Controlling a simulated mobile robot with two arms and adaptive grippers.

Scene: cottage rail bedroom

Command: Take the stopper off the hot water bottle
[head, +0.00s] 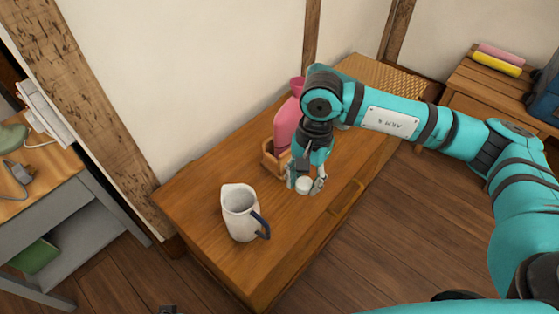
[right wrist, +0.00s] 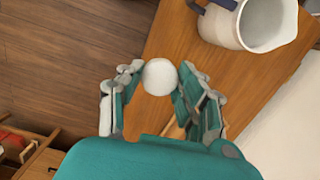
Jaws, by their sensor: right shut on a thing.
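The pink hot water bottle (head: 287,122) stands upright in a small wooden holder (head: 271,162) on the wooden chest, partly hidden behind my right arm. A pink flared piece (head: 297,84) above it looks like its open mouth. My right gripper (head: 305,187) is in front of the bottle and to its lower right, over the chest top and apart from the bottle's mouth. It is shut on a round white stopper (right wrist: 160,77), held between the fingertips. A small dark tip at the bottom edge of the head view may be my left gripper (head: 168,309); its fingers cannot be made out.
A white jug (head: 240,212) with a dark blue handle stands on the near part of the chest (head: 190,205). A woven mat (head: 385,77) lies at its far end. A grey side table (head: 75,215) is at left. A wooden stand with rolled cloths (head: 497,62) is at right.

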